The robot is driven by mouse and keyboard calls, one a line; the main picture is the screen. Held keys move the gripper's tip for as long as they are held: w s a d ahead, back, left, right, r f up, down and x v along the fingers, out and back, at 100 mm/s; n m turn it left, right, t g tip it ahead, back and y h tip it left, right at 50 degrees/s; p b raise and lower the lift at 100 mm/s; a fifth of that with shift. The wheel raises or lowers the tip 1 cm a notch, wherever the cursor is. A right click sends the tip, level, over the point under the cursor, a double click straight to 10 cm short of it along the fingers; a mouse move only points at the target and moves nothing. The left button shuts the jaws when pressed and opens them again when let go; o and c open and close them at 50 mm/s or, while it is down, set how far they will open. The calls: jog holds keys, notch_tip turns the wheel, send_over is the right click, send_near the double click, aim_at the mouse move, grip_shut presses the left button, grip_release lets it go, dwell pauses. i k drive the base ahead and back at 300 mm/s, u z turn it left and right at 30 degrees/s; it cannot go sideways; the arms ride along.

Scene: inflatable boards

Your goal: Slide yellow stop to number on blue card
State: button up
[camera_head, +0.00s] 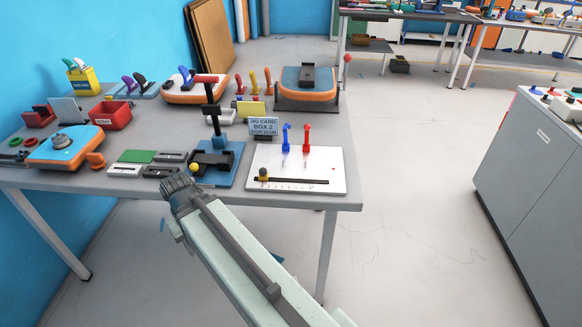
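A row of numbers runs along the rail, too small to read. The light-blue card (264,126) stands upright behind the board; it seems to read "JIG CARD BOX 2" with a stop line whose number I cannot make out surely. My gripper (172,184) is dark and lies left of the white board, by the table's front edge. Its fingers are too small to tell open from shut, and I see nothing held.
Left of the board stands a blue-based jig (222,160) with a dark upright and yellow ball (194,167). Blue and red hooks (306,140) rise behind the rail. Several trays, tools and an orange-blue device (64,147) crowd the left. A grey cabinet (530,150) stands right; floor between is clear.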

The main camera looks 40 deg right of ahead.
aim_at(263, 173)
jog(key=k, duration=0.5)
jog(key=u, duration=1.55)
jog(key=i, duration=0.35)
jog(key=z, duration=0.15)
